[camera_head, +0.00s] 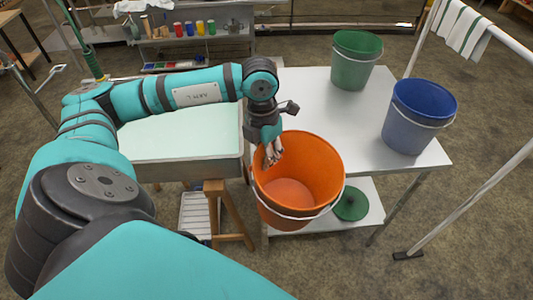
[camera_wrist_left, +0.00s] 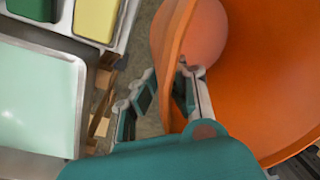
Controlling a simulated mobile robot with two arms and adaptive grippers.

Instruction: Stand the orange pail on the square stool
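The orange pail (camera_head: 322,165) hangs upright or nearly so in front of the white table's near left corner. Its bottom seems clear of any support. My left gripper (camera_head: 272,152) is at its left rim. In the left wrist view, the gripper's fingers (camera_wrist_left: 165,95) lie on either side of the orange pail's wall (camera_wrist_left: 270,80) and seem shut on it. The wooden stool (camera_head: 215,186) stands low to the left of the pail, beside the pan, with part of its top and legs showing. My right gripper is not in view.
The white table (camera_head: 330,115) bears a green pail (camera_head: 355,62) and a blue pail (camera_head: 418,118). A green lid (camera_head: 351,204) lies on its lower shelf. A pale green pan (camera_head: 170,145) stands left. A rail with a striped towel (camera_head: 463,30) stands right.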

